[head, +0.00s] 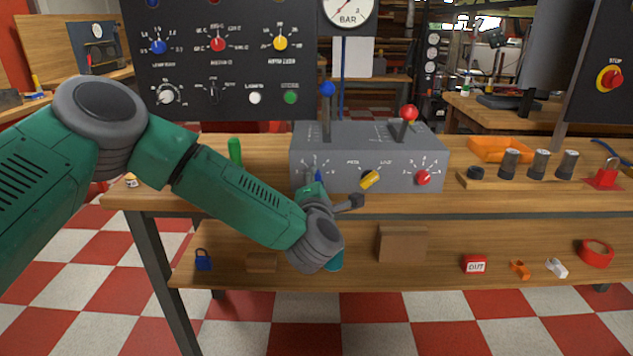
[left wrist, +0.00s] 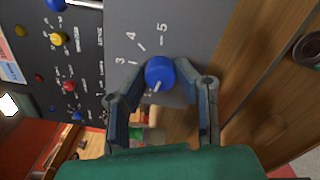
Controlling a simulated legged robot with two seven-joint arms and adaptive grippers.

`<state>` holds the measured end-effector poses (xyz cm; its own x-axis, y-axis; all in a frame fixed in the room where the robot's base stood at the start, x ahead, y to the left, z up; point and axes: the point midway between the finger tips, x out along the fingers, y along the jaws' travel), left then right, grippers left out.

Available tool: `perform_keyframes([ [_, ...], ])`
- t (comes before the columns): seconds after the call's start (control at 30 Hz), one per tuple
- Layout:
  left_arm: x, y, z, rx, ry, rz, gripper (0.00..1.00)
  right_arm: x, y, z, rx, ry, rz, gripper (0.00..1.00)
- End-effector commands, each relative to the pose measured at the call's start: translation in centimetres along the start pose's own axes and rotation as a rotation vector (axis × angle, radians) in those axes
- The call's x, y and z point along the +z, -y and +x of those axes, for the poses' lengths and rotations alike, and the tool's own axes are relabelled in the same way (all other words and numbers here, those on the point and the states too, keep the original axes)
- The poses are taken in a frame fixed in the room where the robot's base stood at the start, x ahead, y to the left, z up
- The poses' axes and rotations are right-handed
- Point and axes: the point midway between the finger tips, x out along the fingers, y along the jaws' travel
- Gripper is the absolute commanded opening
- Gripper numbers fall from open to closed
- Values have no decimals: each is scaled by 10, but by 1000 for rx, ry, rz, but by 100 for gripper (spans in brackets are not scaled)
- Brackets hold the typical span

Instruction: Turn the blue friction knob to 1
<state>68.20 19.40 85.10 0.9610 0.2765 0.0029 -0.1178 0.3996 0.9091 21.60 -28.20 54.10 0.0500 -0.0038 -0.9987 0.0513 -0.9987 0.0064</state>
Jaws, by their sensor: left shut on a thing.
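The blue friction knob (left wrist: 160,71) is on the front of the grey control box (head: 365,150), at its left end. The fingers of my left gripper (left wrist: 163,88) are on either side of the knob, shut on it. In the left wrist view the digits 3, 4 and 5 show beside the knob. A short white mark shows on the knob's lower edge, away from those digits; the digit it points at cannot be read. In the head view my left gripper (head: 317,188) is in front of the box's left end and mostly covers the knob. My right gripper is out of view.
The box also carries a yellow knob (head: 370,179), a red knob (head: 423,178), a blue-topped lever (head: 327,89) and a red-topped lever (head: 410,113). A green cylinder (head: 235,152) stands left of the box. A wooden tray (head: 520,183) holds cylinders at right.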

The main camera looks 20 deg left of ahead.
Motion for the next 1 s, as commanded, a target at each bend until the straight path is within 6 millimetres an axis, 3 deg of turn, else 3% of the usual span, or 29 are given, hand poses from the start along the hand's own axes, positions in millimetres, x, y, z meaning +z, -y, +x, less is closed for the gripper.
perform_keyframes([
  [0.07,-4,8,-3,-17,-6,6,0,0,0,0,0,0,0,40],
  [0.1,-4,8,-3,-17,-6,6,33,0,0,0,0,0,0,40],
  [0.13,-4,8,-3,-17,-6,6,44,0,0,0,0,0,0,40],
  [0.17,-4,8,-3,-16,-6,6,46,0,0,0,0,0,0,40],
  [0.57,-1,3,-11,-8,-1,3,46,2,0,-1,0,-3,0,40],
  [1.0,-2,5,-97,-13,-1,4,46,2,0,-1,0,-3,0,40],
])
